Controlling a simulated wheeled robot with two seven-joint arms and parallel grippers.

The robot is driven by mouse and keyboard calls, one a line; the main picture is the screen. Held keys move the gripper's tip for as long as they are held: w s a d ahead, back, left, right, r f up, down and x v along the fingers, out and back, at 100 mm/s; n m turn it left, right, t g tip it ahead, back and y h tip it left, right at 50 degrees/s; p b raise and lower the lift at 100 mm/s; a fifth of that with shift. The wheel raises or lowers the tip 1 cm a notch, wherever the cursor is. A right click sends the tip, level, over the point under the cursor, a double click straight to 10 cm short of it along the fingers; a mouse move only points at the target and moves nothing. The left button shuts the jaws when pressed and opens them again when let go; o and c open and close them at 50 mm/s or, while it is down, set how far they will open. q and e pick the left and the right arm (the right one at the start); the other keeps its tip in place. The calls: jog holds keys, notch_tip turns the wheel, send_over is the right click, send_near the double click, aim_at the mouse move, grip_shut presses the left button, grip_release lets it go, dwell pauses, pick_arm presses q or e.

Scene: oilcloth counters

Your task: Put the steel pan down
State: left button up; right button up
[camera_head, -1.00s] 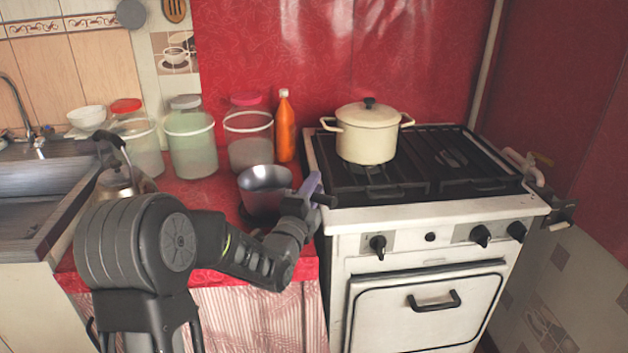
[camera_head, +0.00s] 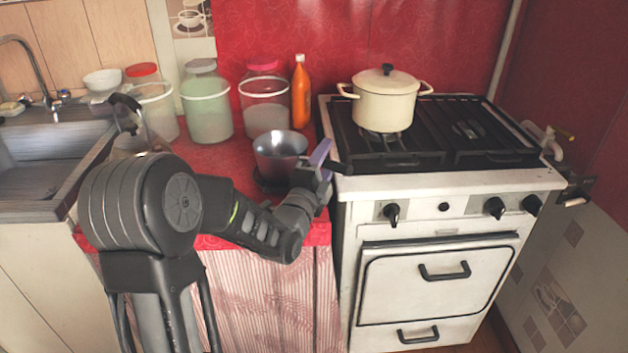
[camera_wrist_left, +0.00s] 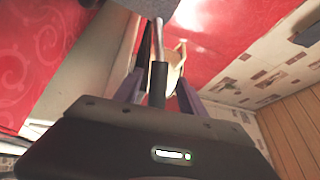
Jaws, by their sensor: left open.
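The steel pan (camera_head: 280,148) is upright on the red counter, left of the stove, on or just over a dark round base (camera_head: 264,184). Its dark handle (camera_head: 341,168) points right toward the stove edge. My left gripper (camera_head: 322,162) is at the handle, with its purple fingers apart. In the left wrist view, the black handle grip (camera_wrist_left: 158,84) runs between the two open fingers, with a gap showing on each side. The pan's grey body (camera_wrist_left: 143,6) is at the top of that view. My right gripper is not in view.
A cream lidded pot (camera_head: 386,103) stands on the stove (camera_head: 450,182), right of the gripper. An orange bottle (camera_head: 300,95) and lidded jars (camera_head: 207,105) stand behind the pan. A kettle (camera_head: 130,140) is at left, partly hidden by my arm, beside the sink (camera_head: 45,160).

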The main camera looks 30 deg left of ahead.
pick_arm(q)
jog(key=v, duration=0.6)
jog(key=b+v, duration=0.4)
jog(key=b, duration=0.1)
jog(key=shift+b, duration=0.3)
dwell(1.2)
